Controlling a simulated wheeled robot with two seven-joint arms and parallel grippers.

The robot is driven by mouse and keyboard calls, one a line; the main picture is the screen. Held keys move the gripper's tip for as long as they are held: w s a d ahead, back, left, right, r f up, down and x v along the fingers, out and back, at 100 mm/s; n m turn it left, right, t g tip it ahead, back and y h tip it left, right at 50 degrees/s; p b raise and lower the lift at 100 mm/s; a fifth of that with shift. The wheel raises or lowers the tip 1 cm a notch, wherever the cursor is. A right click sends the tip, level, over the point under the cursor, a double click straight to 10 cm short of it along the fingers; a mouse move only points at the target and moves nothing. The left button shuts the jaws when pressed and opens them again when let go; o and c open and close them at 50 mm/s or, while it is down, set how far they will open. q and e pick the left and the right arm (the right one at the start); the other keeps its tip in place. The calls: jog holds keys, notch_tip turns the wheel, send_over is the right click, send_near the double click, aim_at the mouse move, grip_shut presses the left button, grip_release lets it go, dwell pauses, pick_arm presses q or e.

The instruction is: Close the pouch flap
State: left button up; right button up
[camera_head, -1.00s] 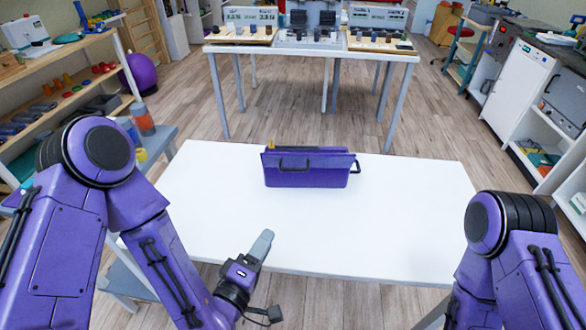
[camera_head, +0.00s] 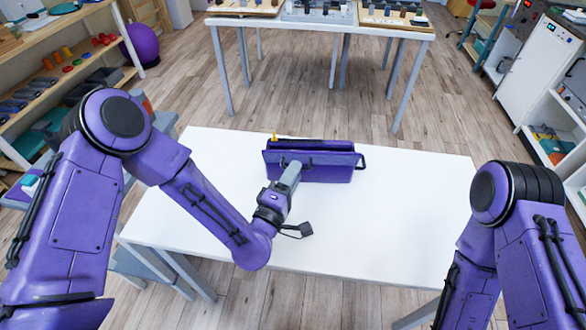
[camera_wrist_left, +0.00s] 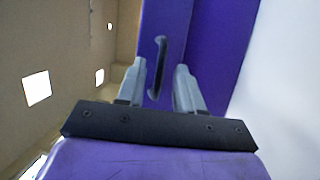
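The purple pouch (camera_head: 325,172) stands near the middle of the white table (camera_head: 400,225). A dark gap shows along its top. A purple panel that looks like the flap (camera_head: 335,158) is at its front and bears a dark handle. My left gripper (camera_head: 294,168) is in front of this panel and partly hides the handle. In the left wrist view the dark handle (camera_wrist_left: 157,66) shows between and beyond the open fingers (camera_wrist_left: 160,80). I cannot tell whether the fingers touch it. My right gripper is out of view; only part of that arm shows.
The white table is otherwise clear. Another table (camera_head: 320,27) stands behind, with shelves (camera_head: 62,80) at left.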

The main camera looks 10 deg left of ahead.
pick_arm(q)
jog(key=shift+w, duration=0.1)
grip_shut()
jog(key=shift+r, duration=0.15)
